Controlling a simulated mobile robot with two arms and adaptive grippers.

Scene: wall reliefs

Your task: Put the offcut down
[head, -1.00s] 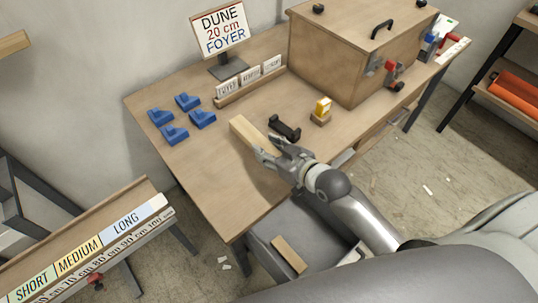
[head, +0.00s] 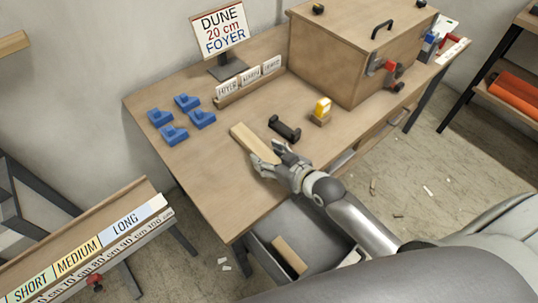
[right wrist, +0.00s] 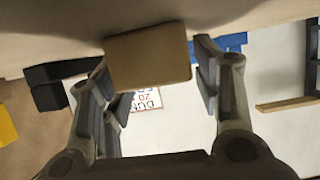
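The offcut (head: 248,139), a pale flat wooden piece, lies on the workbench (head: 205,170) near its front edge. It also shows end-on in the right wrist view (right wrist: 150,57). My right gripper (head: 267,154) is at the offcut's near end, with fingers on either side of it. In the right wrist view the fingers (right wrist: 152,75) look spread, with a narrow gap at the offcut's right side; contact on the left is hard to tell. My left gripper is not in view.
A black holder (head: 284,129) and a yellow item (head: 322,108) stand close by. Blue blocks (head: 174,135) lie to the left. A wooden box (head: 350,55) stands behind. Below the front edge, a grey bin (head: 322,262) holds another wooden piece (head: 291,254).

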